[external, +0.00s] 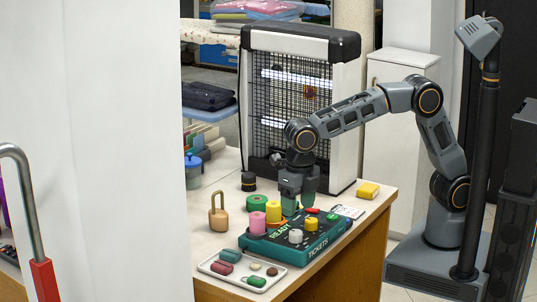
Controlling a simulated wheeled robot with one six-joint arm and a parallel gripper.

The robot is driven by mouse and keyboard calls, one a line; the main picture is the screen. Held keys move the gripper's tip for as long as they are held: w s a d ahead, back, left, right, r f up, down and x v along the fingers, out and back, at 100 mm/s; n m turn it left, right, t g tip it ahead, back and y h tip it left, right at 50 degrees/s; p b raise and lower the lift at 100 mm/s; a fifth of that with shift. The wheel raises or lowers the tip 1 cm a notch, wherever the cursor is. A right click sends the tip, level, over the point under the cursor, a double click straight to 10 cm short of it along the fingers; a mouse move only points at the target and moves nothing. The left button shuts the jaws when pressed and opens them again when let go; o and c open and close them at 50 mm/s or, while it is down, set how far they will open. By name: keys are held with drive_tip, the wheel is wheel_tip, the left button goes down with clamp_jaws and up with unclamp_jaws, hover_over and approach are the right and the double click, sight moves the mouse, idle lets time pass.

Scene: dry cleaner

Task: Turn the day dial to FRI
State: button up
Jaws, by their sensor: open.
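A teal box (284,251) marked READY and TICKETS sits at the front of the counter, with buttons and a pale grey knob (296,237) on top. I cannot tell whether this knob is the day dial; no day lettering is readable. My gripper (298,207) points down over the back part of the box, behind the grey knob. Whatever lies between or behind the fingers is hidden, and contact cannot be told.
A white tray (205,266) with small items lies in front. A caged lamp unit (346,120) stands behind; a yellow block (368,190) sits right.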

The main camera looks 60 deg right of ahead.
sight(296, 232)
wheel_tip(296, 232, down, 8)
drive_tip(key=shift+a+r+b, duration=0.1)
drive_tip(key=shift+a+b, duration=0.05)
drive_tip(key=shift+b, duration=0.2)
drive_tip(key=c, duration=0.9)
drive_tip(key=shift+c, duration=0.2)
